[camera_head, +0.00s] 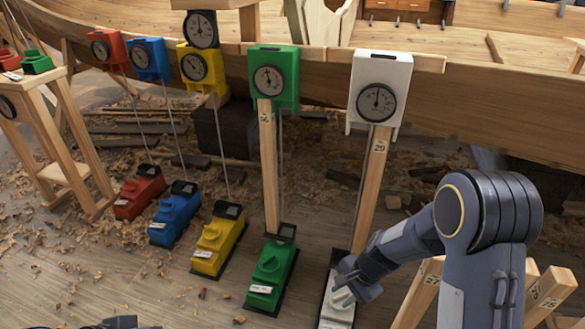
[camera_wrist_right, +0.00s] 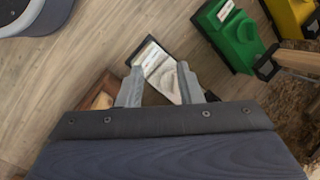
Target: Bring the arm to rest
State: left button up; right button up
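My right gripper (camera_head: 345,284) is low at the white block (camera_head: 336,311) on the floor, below the white dial box. In the right wrist view the two grey fingers of my right gripper (camera_wrist_right: 159,72) stand apart, with the white block (camera_wrist_right: 157,61) showing between and beyond them. I see gaps beside its raised grip, so the gripper is open; whether a finger touches the block I cannot tell. My right arm (camera_head: 470,215) reaches in from the lower right. Only a dark part, perhaps of my left arm, shows at the bottom left edge.
Green (camera_head: 271,273), yellow (camera_head: 218,244), blue (camera_head: 174,216) and red (camera_head: 139,195) blocks stand in a row to the left, below matching dial boxes on the wooden hull (camera_head: 450,95). Numbered wooden posts (camera_head: 369,188) lean there. Wooden trestles (camera_head: 545,295) stand at the right.

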jog(key=s+d+r+n+t+y, duration=0.1)
jog(key=s+d+r+n, duration=0.15)
jog(key=s+r, duration=0.45)
jog(key=s+d+r+n+t+y, duration=0.1)
jog(key=s+d+r+n, duration=0.15)
jog(key=r, duration=0.85)
jog(key=s+d+r+n+t+h, duration=0.2)
jog(key=s+r+n+t, duration=0.15)
jog(key=s, duration=0.85)
pick_arm(q)
notch_tip(320, 180, up, 32)
jog(key=p, duration=3.2)
jog(key=shift+r, duration=0.15)
pick_arm(e)
notch_tip(320, 180, up, 32)
jog(key=n, duration=0.1)
jog(key=shift+s+d+g, duration=0.2)
jog(key=shift+g, duration=0.15)
jog(key=shift+r, duration=0.1)
